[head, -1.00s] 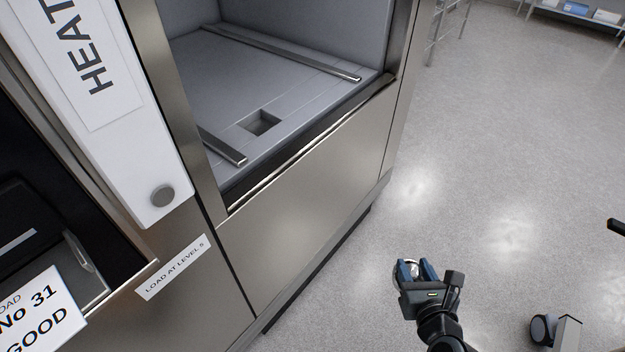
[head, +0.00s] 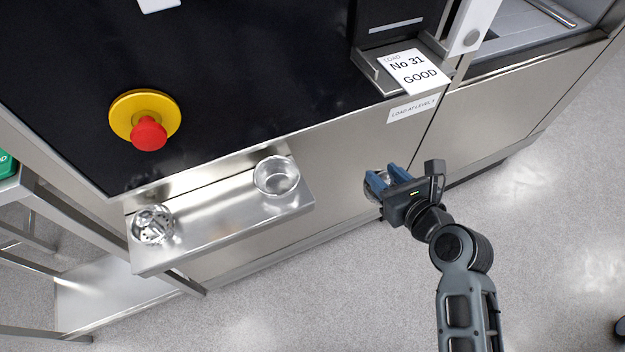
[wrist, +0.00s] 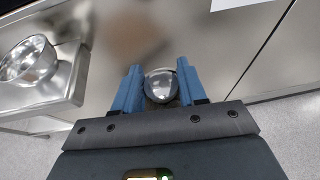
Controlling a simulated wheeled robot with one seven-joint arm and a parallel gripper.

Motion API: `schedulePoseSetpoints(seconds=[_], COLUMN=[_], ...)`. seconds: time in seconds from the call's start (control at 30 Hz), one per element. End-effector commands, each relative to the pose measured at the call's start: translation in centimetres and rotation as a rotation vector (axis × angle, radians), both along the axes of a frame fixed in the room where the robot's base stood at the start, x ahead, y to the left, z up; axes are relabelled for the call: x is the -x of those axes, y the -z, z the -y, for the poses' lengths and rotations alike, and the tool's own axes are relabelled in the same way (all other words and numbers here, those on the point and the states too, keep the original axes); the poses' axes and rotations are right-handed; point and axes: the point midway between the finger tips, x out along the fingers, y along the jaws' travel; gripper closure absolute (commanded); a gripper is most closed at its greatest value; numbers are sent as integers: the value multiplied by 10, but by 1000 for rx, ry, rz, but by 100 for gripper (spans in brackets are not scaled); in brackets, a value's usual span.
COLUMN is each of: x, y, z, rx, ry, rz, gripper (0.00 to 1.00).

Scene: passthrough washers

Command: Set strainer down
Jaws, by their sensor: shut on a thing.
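My gripper (head: 385,182) has blue fingers and is shut on a small round shiny metal piece, taken to be the strainer (wrist: 161,86). In the wrist view the piece sits between the two fingertips. In the head view most of it is hidden by the fingers. The gripper is in front of the steel cabinet face, to the right of a narrow steel shelf (head: 222,218) and apart from it. On the shelf's right end stands a round metal bowl (head: 277,177), also seen in the wrist view (wrist: 28,62). A perforated metal piece (head: 153,226) stands at its left end.
A red emergency button on a yellow base (head: 147,128) is on the black panel above the shelf. A card reading "No 31 GOOD" (head: 414,72) is at the upper right. A steel rack (head: 95,290) stands at the left. The shelf's middle is bare.

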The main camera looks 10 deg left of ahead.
Motion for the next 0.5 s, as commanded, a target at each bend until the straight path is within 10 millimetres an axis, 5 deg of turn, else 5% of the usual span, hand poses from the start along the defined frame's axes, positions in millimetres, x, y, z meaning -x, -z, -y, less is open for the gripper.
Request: schedulePoseSetpoints(seconds=[0.3, 0.5], x=[9, 32], y=[-88, -128], z=[-127, -186], rx=[-5, -10], ry=[-389, -570], rz=[10, 14], gripper=[92, 92])
